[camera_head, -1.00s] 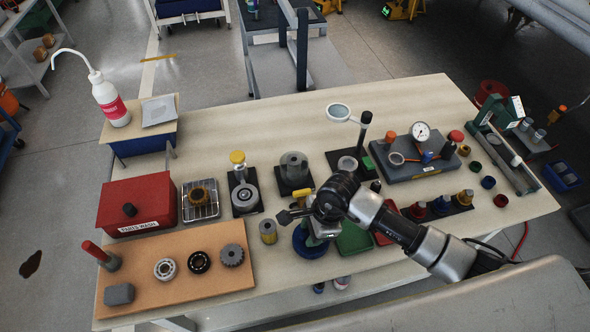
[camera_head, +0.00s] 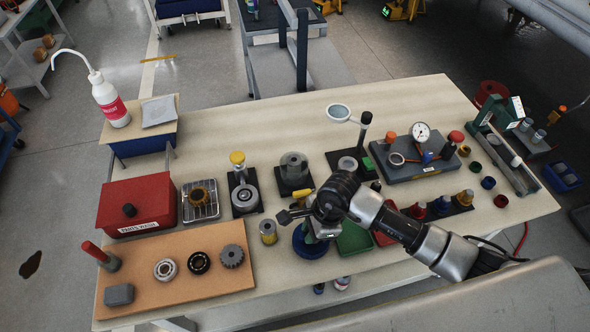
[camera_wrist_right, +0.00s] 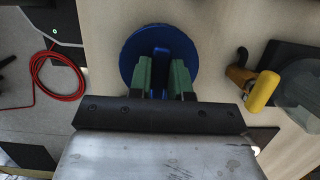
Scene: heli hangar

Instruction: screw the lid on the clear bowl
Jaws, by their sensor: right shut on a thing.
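A round blue lid (camera_head: 303,247) lies near the front edge of the workbench, under my right gripper (camera_head: 318,234). In the right wrist view the lid (camera_wrist_right: 133,48) shows from above, with a raised blue bar across its middle. The green fingers of my right gripper (camera_wrist_right: 161,78) stand on both sides of that bar and are shut on it. I cannot make out the clear bowl; whatever is beneath the lid is hidden by the lid and the gripper. My left gripper is not in view.
A green tray (camera_head: 354,238) lies just right of the lid. A yellow-handled tool (camera_wrist_right: 262,92) and dark fixtures (camera_head: 294,174) stand behind. The bench top (camera_head: 250,120) is clear toward the back.

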